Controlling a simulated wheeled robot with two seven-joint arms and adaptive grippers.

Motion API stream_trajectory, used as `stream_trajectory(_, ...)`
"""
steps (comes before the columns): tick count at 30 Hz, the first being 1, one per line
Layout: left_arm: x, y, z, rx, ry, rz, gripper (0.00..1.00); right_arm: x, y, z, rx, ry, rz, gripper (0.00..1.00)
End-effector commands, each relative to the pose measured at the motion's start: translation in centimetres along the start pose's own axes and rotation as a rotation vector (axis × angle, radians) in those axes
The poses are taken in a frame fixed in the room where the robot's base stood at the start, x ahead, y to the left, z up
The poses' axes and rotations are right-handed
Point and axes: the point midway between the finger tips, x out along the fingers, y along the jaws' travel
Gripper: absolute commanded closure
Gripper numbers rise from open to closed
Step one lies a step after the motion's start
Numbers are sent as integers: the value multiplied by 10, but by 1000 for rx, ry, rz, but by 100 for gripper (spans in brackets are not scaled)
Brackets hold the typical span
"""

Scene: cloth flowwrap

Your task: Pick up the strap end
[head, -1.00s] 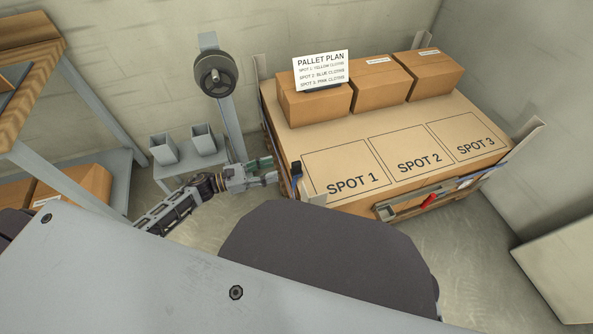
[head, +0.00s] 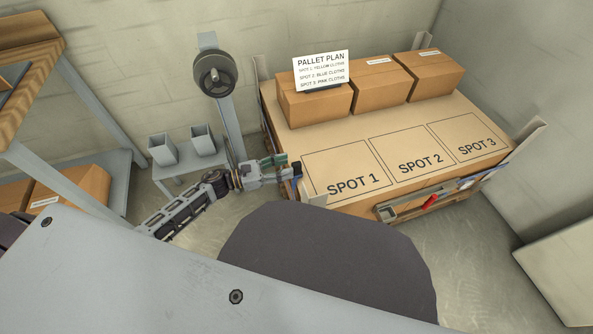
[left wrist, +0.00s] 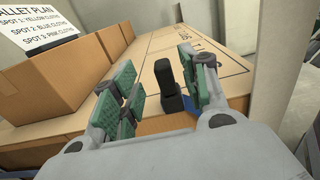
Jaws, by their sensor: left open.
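The strap end is a black upright piece (left wrist: 170,88) with a bit of blue strap by its base, at the near left corner of the pallet load. In the head view the black strap end (head: 297,168) stands just past my left fingertips. My left gripper (head: 281,169) is open around or just short of it. In the left wrist view, the black piece shows between the green-padded fingers (left wrist: 163,88), apart from both as far as I can see. My right gripper is not in view.
The pallet load (head: 375,127) has marked spots on top and three boxes along its back, with a pallet plan sign (head: 320,68). A strap reel stand (head: 215,74) and a small table with two bins (head: 175,172) are behind my left arm. A wooden-topped shelf (head: 35,55) stands at the left.

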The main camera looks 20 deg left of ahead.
Motion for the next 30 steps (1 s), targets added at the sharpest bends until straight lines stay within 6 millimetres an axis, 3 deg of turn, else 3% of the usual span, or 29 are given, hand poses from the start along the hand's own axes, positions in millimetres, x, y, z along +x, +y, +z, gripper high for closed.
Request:
stream_trajectory(15,45,-2,-1,1,-1,0,55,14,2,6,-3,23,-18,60)
stream_trajectory(30,48,-2,-1,0,0,0,55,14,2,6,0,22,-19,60)
